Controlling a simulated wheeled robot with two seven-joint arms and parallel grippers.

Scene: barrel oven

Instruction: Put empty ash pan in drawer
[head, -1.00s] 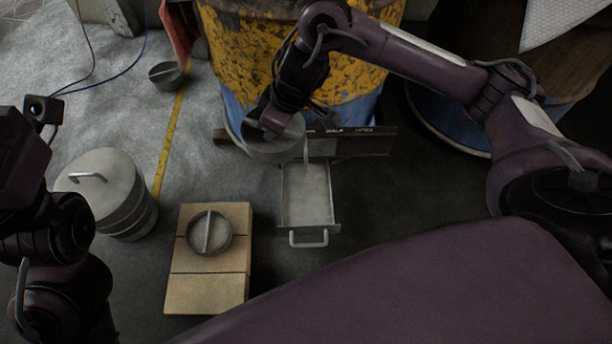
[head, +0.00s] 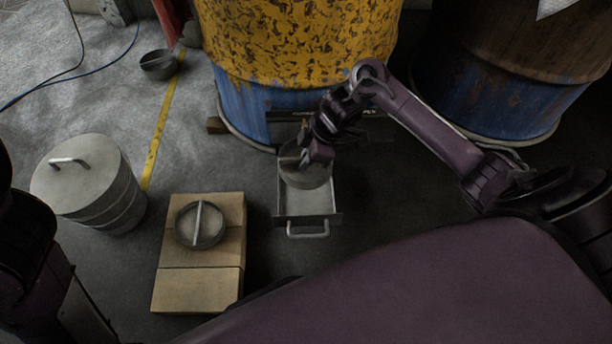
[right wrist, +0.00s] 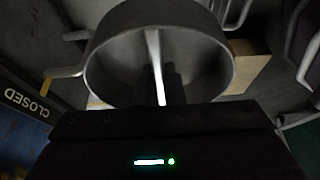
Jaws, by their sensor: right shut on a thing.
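My right gripper (head: 308,157) is shut on the crossbar of a round grey ash pan (head: 304,176). The pan is over the back part of the open metal drawer (head: 302,206), which juts from the foot of the yellow and blue barrel oven (head: 300,45). I cannot tell whether the pan touches the drawer. The drawer's front part is bare and its handle (head: 308,233) faces me. In the right wrist view the pan (right wrist: 205,65) looks empty, with the gripper fingers (right wrist: 160,85) at its crossbar. My left arm shows at the left edge; its gripper is out of view.
A second round pan (head: 200,226) sits on a tan block (head: 197,290) left of the drawer. A third pan (head: 158,64) is on the floor at the back left. A lidded metal bin (head: 85,180) stands at the left. Another barrel (head: 490,90) stands at the right.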

